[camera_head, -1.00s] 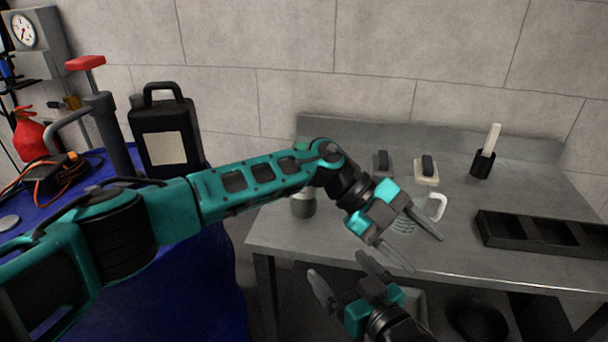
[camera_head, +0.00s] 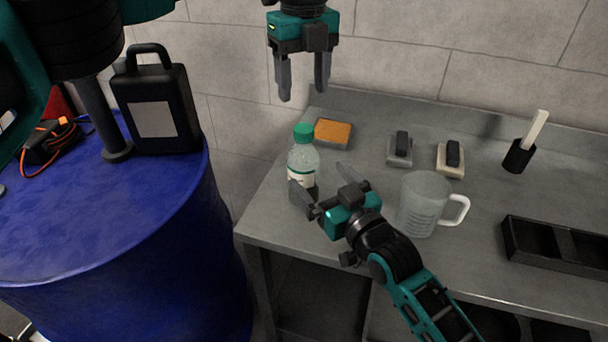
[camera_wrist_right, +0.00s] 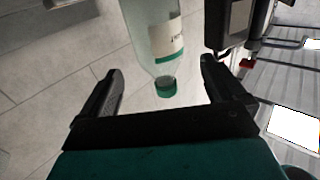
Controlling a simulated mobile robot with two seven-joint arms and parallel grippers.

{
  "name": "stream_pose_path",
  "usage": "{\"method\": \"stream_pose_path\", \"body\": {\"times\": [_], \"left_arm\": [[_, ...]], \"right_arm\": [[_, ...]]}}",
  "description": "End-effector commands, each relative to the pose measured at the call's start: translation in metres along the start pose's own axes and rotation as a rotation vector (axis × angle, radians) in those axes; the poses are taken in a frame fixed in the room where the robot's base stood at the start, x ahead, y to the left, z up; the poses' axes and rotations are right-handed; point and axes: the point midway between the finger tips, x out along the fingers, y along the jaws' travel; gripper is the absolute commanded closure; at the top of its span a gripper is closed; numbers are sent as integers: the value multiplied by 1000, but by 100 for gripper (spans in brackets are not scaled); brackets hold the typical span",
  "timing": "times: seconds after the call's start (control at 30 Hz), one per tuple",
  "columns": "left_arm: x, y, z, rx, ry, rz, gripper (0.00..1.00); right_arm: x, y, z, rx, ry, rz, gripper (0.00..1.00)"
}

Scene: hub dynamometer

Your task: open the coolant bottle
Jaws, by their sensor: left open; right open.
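The coolant bottle (camera_head: 303,162) is clear with a pale label and a green cap (camera_head: 303,132). It stands upright near the left end of the metal bench, its lower part partly hidden by my right gripper. My left gripper (camera_head: 303,92) points down, open and empty, above and apart from the cap. My right gripper (camera_head: 325,188) is open at the bottle's front right, its fingers spread toward the bottle. In the right wrist view the bottle (camera_wrist_right: 156,38) and its green cap (camera_wrist_right: 166,87) show between the open fingers of this gripper (camera_wrist_right: 163,85); I cannot tell whether they touch.
On the bench (camera_head: 290,228) are an orange sponge (camera_head: 333,132), two brushes or blocks (camera_head: 400,152) (camera_head: 450,160), a clear jug (camera_head: 424,205), a dark holder (camera_head: 518,157) and a black tray (camera_head: 560,245). A blue drum (camera_head: 110,230) carrying a black canister (camera_head: 157,110) stands left.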

Motion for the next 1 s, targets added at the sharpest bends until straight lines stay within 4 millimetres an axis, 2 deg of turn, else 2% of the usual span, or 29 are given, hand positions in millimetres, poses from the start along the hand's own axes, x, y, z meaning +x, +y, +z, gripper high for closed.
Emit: {"method": "stream_pose_path", "body": {"times": [0.03,0.2,0.43,0.6,0.93,1.0], "left_arm": [[0,0,0,1,1,-1,40],[0,0,0,1,2,-1,40],[1,0,0,2,2,-2,40],[1,0,0,2,2,-2,40],[1,0,0,2,2,-2,40],[1,0,0,2,2,-2,40]], "right_arm": [[12,0,-2,1,3,0,3],[45,-1,-2,1,2,-2,3],[77,0,-1,0,0,0,3],[88,0,0,0,0,-1,3],[91,0,0,0,0,-1,3],[91,0,0,0,0,-1,8]]}}
